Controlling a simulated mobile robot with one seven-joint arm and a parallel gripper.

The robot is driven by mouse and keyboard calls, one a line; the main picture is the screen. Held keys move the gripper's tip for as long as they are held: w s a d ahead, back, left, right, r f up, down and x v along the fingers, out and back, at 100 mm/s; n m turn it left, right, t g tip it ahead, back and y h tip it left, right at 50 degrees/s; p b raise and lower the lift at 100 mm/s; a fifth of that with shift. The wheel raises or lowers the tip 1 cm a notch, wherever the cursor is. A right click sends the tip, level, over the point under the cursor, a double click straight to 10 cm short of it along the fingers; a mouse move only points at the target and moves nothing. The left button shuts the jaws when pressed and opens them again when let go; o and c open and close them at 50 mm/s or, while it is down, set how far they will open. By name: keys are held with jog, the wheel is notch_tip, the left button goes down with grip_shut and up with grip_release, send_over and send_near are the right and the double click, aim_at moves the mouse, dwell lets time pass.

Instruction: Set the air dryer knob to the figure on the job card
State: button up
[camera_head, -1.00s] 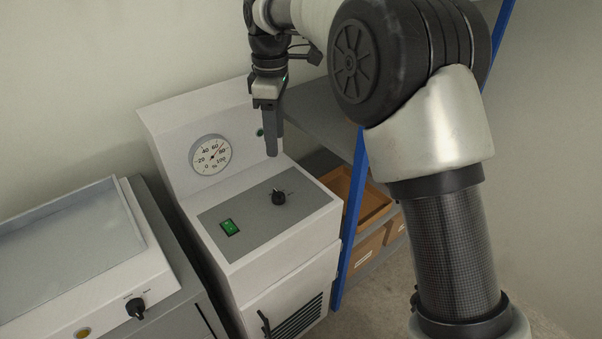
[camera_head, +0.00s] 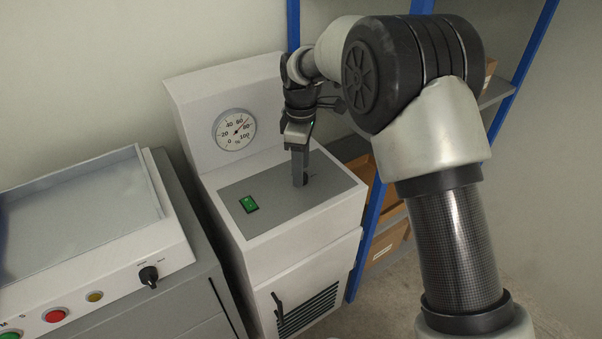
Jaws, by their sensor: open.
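The air dryer (camera_head: 225,85) is a white cabinet with a sloped grey panel (camera_head: 260,207) on top. A round dial gauge (camera_head: 234,130) marked 0 to 100 is on its upright back, its needle pointing up and right near 80. A green switch (camera_head: 249,204) is on the panel's left. My gripper (camera_head: 299,182) is open and points down over the panel's right part, at the knob's place. The black knob is almost wholly hidden by the fingers, so I cannot tell its setting or whether they touch it. I see no job card.
At left stands a grey and white machine with a tray (camera_head: 80,220), a black knob (camera_head: 149,275), a red button (camera_head: 55,315) and a yellow button (camera_head: 95,296). A blue-framed shelf (camera_head: 362,245) with brown boxes (camera_head: 388,247) stands close on the dryer's right.

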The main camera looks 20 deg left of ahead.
jog(key=shift+f, duration=0.65)
jog(key=c, duration=1)
jog(key=shift+c, duration=0.2)
